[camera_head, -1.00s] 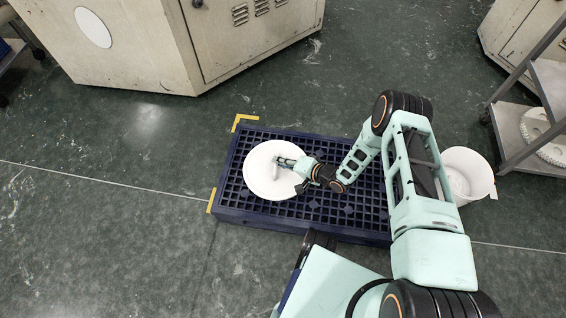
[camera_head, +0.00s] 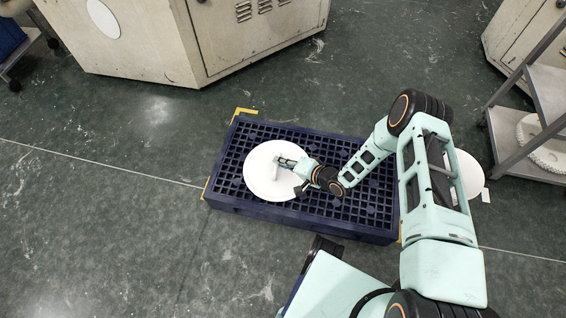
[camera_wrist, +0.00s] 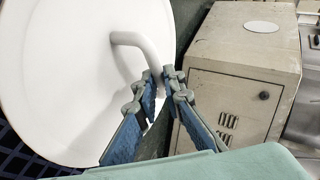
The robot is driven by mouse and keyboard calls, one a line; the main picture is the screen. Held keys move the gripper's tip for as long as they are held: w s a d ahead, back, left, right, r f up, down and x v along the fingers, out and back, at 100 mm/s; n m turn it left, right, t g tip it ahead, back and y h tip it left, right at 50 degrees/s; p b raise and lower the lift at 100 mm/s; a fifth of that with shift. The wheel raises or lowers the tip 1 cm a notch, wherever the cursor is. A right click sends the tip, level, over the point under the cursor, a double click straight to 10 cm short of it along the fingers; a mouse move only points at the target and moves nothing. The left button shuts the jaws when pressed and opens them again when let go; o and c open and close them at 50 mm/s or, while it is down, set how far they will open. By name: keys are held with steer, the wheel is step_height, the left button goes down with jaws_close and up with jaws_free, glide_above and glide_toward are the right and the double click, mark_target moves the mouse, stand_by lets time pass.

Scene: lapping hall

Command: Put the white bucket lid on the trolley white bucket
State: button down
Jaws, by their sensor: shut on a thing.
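The white bucket lid (camera_head: 262,178) is a round white disc with a bent bar handle (camera_wrist: 133,40). It is over the left part of a dark blue grid pallet (camera_head: 222,178); I cannot tell whether it touches the pallet. My gripper (camera_head: 290,163) is shut on the handle. In the wrist view the fingertips (camera_wrist: 166,78) close around the handle's end, and the lid (camera_wrist: 60,70) fills the left side. A white bucket (camera_head: 467,178) stands right of the pallet, mostly hidden behind my arm. No trolley under it can be seen.
A beige machine cabinet (camera_head: 150,45) stands behind the pallet. A grey metal rack (camera_head: 515,140) at the right holds a white toothed ring (camera_head: 545,155). Yellow floor marks (camera_head: 243,112) lie at the pallet corners. The green floor at the left is clear.

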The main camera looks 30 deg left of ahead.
steer(key=shift+s+d+r, duration=0.25)
steer(key=shift+d, duration=0.1)
